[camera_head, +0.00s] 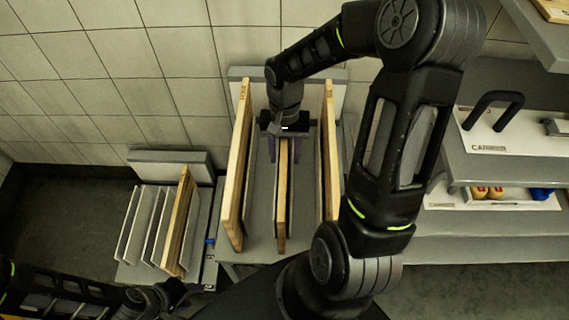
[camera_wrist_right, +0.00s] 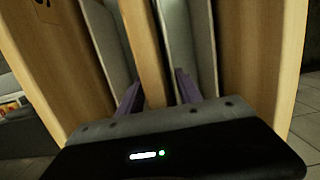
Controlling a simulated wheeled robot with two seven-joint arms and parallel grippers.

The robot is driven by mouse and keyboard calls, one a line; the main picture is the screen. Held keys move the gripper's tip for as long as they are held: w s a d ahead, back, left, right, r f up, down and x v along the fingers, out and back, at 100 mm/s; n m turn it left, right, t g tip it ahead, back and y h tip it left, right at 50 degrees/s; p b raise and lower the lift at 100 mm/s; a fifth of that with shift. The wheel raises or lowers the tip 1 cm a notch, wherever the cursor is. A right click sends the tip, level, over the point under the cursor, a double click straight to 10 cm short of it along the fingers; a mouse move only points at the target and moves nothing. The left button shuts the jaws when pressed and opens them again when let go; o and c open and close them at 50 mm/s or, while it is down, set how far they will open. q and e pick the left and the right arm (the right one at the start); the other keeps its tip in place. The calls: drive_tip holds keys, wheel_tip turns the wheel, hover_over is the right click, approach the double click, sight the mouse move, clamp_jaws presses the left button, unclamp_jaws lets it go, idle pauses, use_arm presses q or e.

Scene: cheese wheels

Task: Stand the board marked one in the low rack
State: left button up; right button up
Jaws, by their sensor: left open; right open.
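The low rack (camera_head: 143,222) stands on the floor at the left with thin grey dividers. One wooden board (camera_head: 177,222) stands upright in it. A taller rack (camera_head: 258,215) holds three upright wooden boards: left (camera_head: 237,165), middle (camera_head: 282,195) and right (camera_head: 329,150). I cannot read which board is marked one; the left board (camera_wrist_right: 62,70) has a dark mark near its top in the wrist view. My right gripper (camera_head: 285,150) is open, its purple fingers on either side of the middle board (camera_wrist_right: 146,55). My left gripper (camera_head: 172,292) is low at the left, partly hidden and empty.
Shelves (camera_head: 490,165) with trays, a black handle and small items stand at the right. A tiled wall is behind the racks. The floor left of the low rack is clear. Grey dividers (camera_wrist_right: 108,45) stand close to the middle board.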

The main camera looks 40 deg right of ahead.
drive_tip(key=shift+c, duration=0.4)
clamp_jaws()
idle(0.9)
